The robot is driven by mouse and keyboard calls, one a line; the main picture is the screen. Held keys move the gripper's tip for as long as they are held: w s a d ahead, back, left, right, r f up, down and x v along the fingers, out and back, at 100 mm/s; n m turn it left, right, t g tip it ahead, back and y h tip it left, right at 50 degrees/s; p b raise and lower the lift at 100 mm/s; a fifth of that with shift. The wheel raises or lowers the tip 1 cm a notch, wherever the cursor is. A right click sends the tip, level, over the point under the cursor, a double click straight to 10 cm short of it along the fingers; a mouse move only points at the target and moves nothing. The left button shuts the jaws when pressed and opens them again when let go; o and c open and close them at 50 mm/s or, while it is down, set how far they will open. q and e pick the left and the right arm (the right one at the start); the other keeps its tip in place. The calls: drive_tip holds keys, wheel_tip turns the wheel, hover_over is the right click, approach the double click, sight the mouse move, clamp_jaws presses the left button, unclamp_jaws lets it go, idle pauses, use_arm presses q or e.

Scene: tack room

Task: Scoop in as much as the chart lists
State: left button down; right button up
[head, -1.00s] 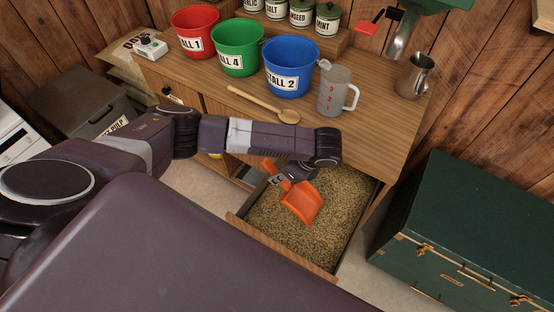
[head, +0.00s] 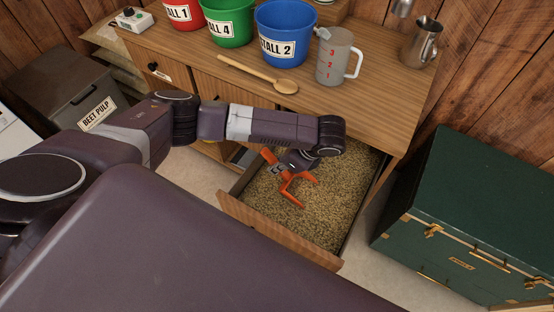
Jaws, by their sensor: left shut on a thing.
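An orange scoop (head: 287,192) is down in the grain (head: 325,212) that fills an open wooden drawer (head: 275,228). Grain shows between its orange edges; I cannot tell how much is inside it. My left gripper (head: 276,169) is shut on the scoop, low over the drawer. On the counter stand a red bucket (head: 187,14) marked 1, a green bucket (head: 231,32) marked 4 and a blue bucket (head: 284,49) marked 2. A clear measuring jug (head: 335,68) with red numbers stands right of them. No chart is in view. My right gripper is not in view.
A wooden spoon (head: 258,76) lies on the counter (head: 385,105) in front of the buckets. A metal pitcher (head: 423,44) stands at the right. A green trunk (head: 480,200) is right of the drawer. A beet pulp bin (head: 62,80) is at the left.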

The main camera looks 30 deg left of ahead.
use_arm(q)
wheel_tip(320, 180, down, 2)
drive_tip(key=shift+b, duration=0.8)
drive_tip(key=shift+d+f+h+b, duration=0.15)
drive_tip(key=shift+d+h+b, duration=0.2)
drive_tip(key=shift+d, duration=0.35)
drive_tip(key=shift+h, duration=0.35)
drive_tip(key=d+b, duration=0.1)
drive_tip(key=d, duration=0.2)
drive_tip(key=d+b, duration=0.1)
drive_tip(key=shift+s+d+f+b, duration=0.1)
drive_tip(key=shift+d+f+b, duration=0.05)
drive_tip(key=shift+f+b, duration=0.2)
drive_tip(key=r+h+p, duration=0.1)
drive_tip(key=r+p, duration=0.1)
drive_tip(key=p, duration=0.1)
drive_tip(key=r+h+p, duration=0.1)
drive_tip(key=p, duration=0.1)
drive_tip(key=shift+a+r+h+p, duration=0.3)
drive_tip(key=shift+a+r+p, duration=0.05)
drive_tip(key=shift+p, duration=0.05)
drive_tip(key=a+r+h+p, duration=0.2)
drive_tip(key=a+r+p, duration=0.1)
drive_tip(key=r+p, duration=1)
drive_tip(key=shift+p, duration=0.5)
